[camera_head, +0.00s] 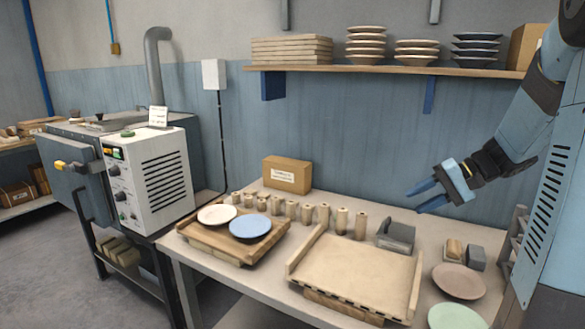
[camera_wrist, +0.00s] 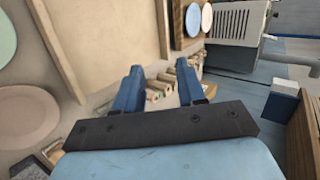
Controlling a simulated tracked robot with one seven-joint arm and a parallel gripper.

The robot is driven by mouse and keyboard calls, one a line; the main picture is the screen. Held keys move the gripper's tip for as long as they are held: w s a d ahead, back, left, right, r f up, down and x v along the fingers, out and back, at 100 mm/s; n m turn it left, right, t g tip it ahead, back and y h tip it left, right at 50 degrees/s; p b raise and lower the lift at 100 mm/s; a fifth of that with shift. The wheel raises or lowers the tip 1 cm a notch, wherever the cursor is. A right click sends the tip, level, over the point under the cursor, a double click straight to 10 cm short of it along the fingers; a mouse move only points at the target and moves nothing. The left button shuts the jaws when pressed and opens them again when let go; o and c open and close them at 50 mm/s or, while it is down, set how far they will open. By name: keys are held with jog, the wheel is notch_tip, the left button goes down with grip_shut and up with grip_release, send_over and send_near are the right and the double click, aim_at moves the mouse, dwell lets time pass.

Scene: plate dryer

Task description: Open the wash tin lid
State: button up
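A small grey box with a lid-like top (camera_head: 396,236), which looks like the wash tin, stands on the workbench behind the tan board.
A tan board (camera_head: 355,270) lies in front of the tin. Several clay cylinders (camera_head: 341,221) stand to its left. A grey block (camera_head: 476,258), pinkish plate (camera_head: 459,279) and green plate (camera_head: 456,317) are on the right. A shelf (camera_head: 380,70) hangs above; a cardboard box (camera_head: 287,174) stands behind.

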jog(key=s+a+r+n+h, duration=0.1)
jog(key=s+a+h, duration=0.1)
jog(key=s, duration=0.4)
jog(key=s+a+r+n+t+h, duration=0.1)
jog(key=s+a+r+h, duration=0.1)
jog(key=s, duration=0.5)
jog(key=s+a+r+n+t+h, duration=0.1)
jog(key=s+a+r+n+h, duration=0.1)
jog(key=s+a+h, duration=0.2)
jog(key=s+h, duration=0.1)
jog(key=s, duration=0.1)
jog(key=shift+s+r+h, duration=0.15)
jog(key=shift+s+h, duration=0.25)
